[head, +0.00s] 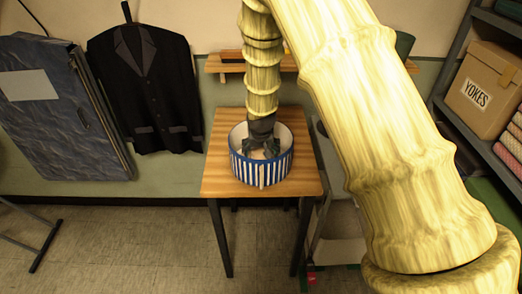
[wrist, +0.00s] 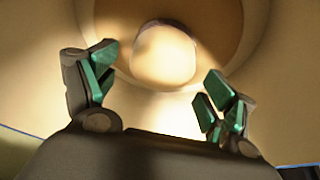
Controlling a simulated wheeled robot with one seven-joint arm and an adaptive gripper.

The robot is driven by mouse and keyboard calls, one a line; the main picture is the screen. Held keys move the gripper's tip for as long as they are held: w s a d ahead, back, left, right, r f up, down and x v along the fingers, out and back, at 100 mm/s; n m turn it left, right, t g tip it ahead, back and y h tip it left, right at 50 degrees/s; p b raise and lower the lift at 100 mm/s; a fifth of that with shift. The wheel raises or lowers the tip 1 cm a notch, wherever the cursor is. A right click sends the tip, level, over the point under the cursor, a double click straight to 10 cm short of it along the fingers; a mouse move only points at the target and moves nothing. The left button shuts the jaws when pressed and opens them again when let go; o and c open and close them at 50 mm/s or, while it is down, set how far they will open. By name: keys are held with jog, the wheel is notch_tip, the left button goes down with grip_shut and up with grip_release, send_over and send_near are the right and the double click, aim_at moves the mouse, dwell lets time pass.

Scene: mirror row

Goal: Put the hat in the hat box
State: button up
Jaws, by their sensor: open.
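The hat box (head: 247,172) is a round, open tub with blue and white stripes and a pale inside. It stands upright on the small wooden table. My gripper (head: 262,148) points down inside its rim. In the wrist view my gripper (wrist: 160,92) is open, its green-padded fingers wide apart with nothing between them. Beyond the fingertips is a pale rounded dome (wrist: 163,57) with a tan ring around it, inside the box's cream wall (wrist: 40,45). It looks like the hat lying in the box; the fingers appear clear of it. In the head view my gripper mostly hides it.
A dark jacket (head: 150,85) hangs left. A cardboard box marked YOKES (head: 484,88) sits on the right rack. Floor is free at front left.

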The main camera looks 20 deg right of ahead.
jog(key=shift+r, duration=0.1)
jog(key=shift+r+p, duration=0.4)
jog(key=shift+r, duration=0.35)
jog(key=shift+s+r+b, duration=0.15)
jog(key=shift+b, duration=0.2)
jog(key=b+v, duration=0.2)
jog(key=v, duration=0.9)
jog(key=shift+s+a, duration=0.1)
jog(key=shift+s, duration=0.05)
dwell(0.3)
